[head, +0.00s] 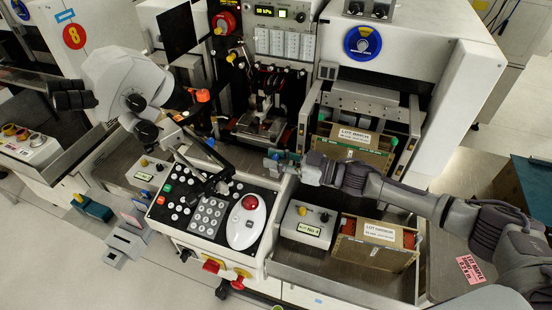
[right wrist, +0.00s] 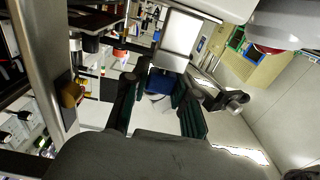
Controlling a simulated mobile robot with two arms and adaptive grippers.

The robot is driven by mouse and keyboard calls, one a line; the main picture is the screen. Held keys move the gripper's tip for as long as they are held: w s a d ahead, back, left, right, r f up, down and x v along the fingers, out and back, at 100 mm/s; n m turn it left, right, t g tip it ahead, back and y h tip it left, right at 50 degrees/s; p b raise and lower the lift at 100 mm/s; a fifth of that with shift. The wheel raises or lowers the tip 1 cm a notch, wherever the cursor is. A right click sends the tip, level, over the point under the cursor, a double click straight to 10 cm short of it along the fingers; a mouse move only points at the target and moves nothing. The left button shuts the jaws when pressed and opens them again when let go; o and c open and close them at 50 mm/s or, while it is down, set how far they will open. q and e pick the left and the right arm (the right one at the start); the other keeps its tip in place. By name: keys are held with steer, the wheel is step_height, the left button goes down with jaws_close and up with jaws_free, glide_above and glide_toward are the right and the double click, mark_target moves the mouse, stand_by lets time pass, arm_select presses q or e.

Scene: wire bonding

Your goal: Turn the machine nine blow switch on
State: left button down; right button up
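A small pale switch box (head: 306,225) with a black knob, a yellow knob and a label stands in the metal tray right of the control panel. Its label is too small to read surely. A similar switch box (head: 148,173) stands left of the panel, its label also unclear. I cannot tell which one is machine nine's, nor the knob settings. My right gripper (head: 277,165) is above and behind the right-hand box, at the panel's back right edge, touching neither knob. In the right wrist view its fingers (right wrist: 157,110) are apart and empty. My left gripper is not in view.
The control panel (head: 182,210) has several buttons and a red button on a white pad. A lot box (head: 378,243) stands right of the switch box; another (head: 352,140) is in the machine. A microscope (head: 128,78) overhangs on the left. The aisle floor (head: 40,250) is mostly clear.

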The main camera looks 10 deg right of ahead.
steer(key=o, duration=0.4)
steer(key=v, duration=1.2)
steer(key=shift+f, duration=0.1)
